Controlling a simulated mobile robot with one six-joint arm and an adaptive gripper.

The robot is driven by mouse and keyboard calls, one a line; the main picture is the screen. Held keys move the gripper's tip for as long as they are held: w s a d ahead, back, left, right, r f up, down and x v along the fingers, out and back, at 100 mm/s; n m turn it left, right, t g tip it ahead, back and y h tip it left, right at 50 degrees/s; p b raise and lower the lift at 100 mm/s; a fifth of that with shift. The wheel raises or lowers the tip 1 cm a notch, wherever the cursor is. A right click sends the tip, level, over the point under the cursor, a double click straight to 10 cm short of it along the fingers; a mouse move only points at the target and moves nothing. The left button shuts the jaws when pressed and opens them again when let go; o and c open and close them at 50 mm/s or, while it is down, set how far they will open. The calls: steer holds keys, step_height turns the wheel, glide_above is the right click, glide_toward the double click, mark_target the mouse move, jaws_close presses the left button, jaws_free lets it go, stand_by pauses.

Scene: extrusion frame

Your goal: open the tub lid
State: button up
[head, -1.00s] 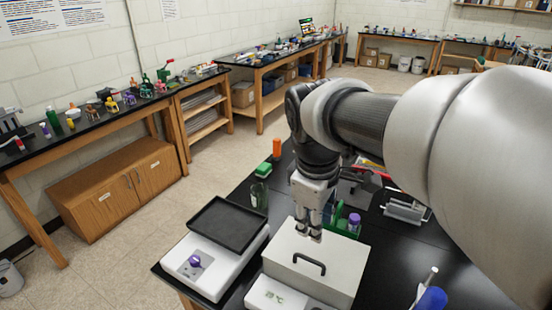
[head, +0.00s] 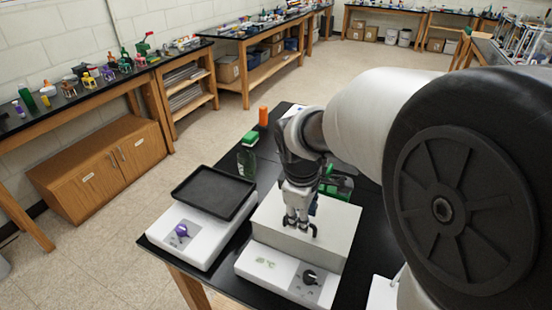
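The tub is a white box-shaped bath with a pale lid (head: 330,222) on top and a front panel (head: 262,264) carrying a green display and a black knob. It stands on the black bench. The lid lies flat and closed on the tub. My gripper (head: 301,225) points down at the middle of the lid, where the dark handle is. The fingers cover most of the handle, so I cannot tell whether they are around it, touching it or shut on it.
Bare black bench shows to the tub's right.

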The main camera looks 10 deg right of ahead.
steer(key=shift+f, duration=0.65)
steer(key=shift+c, duration=0.5)
jaws_close()
